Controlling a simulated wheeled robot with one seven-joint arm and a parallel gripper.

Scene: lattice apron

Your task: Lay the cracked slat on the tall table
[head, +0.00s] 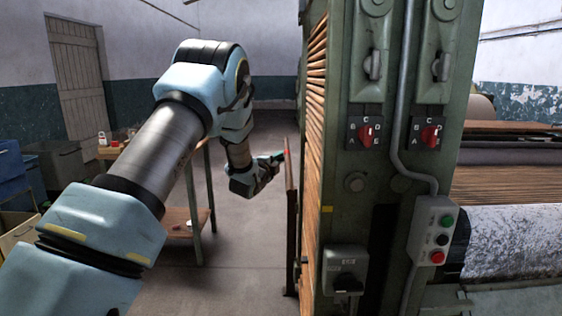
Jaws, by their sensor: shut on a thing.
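My gripper (277,158) is at the end of my blue-grey arm, near the middle of the picture, left of the green machine.
The green machine (340,120) with red knobs fills the right. A push-button box (432,230) sticks out from its front. The table's lower shelf (180,232) holds small things. Blue bins (10,170) stand far left. Bare floor (245,270) lies between table and machine.

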